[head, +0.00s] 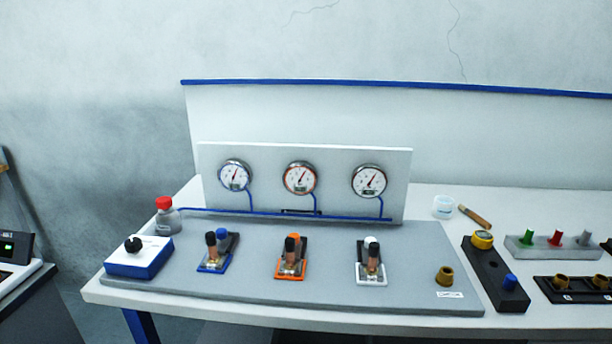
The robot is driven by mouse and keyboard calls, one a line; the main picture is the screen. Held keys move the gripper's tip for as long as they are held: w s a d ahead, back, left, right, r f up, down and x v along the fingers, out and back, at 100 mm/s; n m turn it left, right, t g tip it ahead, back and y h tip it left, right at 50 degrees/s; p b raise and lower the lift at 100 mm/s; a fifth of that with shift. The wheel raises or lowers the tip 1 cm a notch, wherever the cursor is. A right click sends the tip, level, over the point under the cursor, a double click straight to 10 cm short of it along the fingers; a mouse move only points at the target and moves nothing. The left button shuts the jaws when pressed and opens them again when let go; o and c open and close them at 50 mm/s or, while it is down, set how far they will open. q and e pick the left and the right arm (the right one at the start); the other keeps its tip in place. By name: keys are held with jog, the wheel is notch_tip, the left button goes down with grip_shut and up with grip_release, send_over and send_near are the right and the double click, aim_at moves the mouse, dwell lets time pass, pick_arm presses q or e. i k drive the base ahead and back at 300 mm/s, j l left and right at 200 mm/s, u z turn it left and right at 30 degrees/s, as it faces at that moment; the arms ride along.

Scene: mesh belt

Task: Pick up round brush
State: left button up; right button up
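A short brown stick-like item (475,216) lies at a slant on the white table, right of a small white cup (443,206). It may be the round brush, but it is too small to tell for sure. No other thing in the head view looks clearly like a round brush. Neither of my grippers is in view.
A grey board (330,240) carries a panel with three gauges (300,178), three small valve blocks, a blue-and-white box (138,257) and a red-capped bottle (167,216). A black block (492,275) stands right of it. The white table's front edge (290,318) is clear.

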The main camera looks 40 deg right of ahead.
aim_at(472, 214)
jog(key=z, duration=0.65)
